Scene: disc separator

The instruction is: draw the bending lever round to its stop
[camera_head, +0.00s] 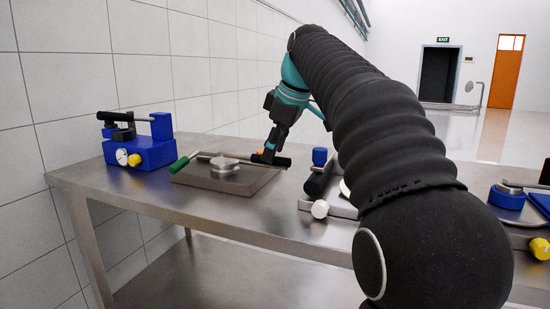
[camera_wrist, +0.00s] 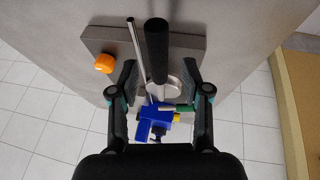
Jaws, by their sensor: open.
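A grey plate (camera_head: 225,180) on the bench carries a round metal hub (camera_head: 224,164) and a lever with a thick black grip (camera_head: 271,160), apparently the bending lever. A thin metal rod (camera_wrist: 136,50) runs beside the grip, and a green handle (camera_head: 179,165) shows at the plate's left side. My gripper (camera_head: 268,152) is over the plate's right side, at the black grip. In the wrist view the open fingers (camera_wrist: 159,70) stand either side of the black grip (camera_wrist: 157,45). I cannot tell whether they touch it. An orange knob (camera_wrist: 104,63) sits on the plate left of the fingers.
A blue device (camera_head: 140,150) with a dial and yellow knob stands at the bench's left end. Another fixture with a white knob (camera_head: 320,209) is right of the plate, and a blue-and-yellow one (camera_head: 508,197) farther right. A tiled wall runs behind the bench (camera_head: 200,214).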

